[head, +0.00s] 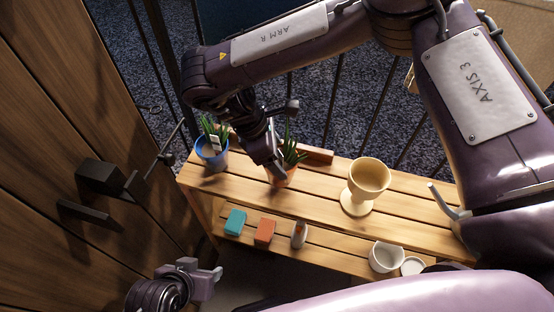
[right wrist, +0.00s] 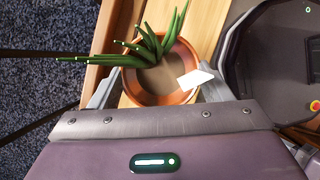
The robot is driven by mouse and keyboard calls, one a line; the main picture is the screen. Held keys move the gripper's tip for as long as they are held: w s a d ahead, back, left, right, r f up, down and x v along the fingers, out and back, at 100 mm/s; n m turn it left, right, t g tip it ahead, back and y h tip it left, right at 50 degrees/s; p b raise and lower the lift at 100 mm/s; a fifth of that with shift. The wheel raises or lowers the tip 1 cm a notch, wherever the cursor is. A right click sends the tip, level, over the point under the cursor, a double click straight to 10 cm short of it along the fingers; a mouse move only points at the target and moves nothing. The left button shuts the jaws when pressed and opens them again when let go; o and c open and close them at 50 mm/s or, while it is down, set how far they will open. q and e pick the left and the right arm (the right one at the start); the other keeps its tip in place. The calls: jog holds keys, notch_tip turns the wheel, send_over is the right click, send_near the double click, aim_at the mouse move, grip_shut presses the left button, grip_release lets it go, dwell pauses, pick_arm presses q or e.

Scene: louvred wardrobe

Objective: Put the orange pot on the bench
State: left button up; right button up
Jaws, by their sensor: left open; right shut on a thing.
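The orange pot (head: 287,178) holds a spiky green plant and is at the upper slats of the wooden bench (head: 325,190). I cannot tell whether its base touches the slats. My right gripper (head: 277,168) reaches down over it and is shut on it. My left gripper (head: 212,274) is open and empty, low in front of the bench's left end.
A blue pot (head: 211,155) with a plant stands at the bench's left end, and a cream goblet-shaped pot (head: 367,180) stands right of centre. The lower shelf holds a teal block (head: 235,222), a red-orange block (head: 265,231) and a white cup (head: 385,257). Wardrobe doors (head: 60,160) rise at left.

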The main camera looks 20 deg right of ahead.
jog(key=shift+f, duration=0.95)
jog(key=shift+w+f, duration=0.1)
jog(key=shift+f, duration=0.05)
pick_arm(q)
jog(key=shift+w+d, duration=0.25)
jog(key=shift+d, duration=0.25)
pick_arm(e)
jog(key=shift+f, duration=0.1)
jog(key=o, duration=1.7)
pick_arm(q)
jog(key=shift+w+f, duration=0.15)
jog(key=shift+w, duration=0.05)
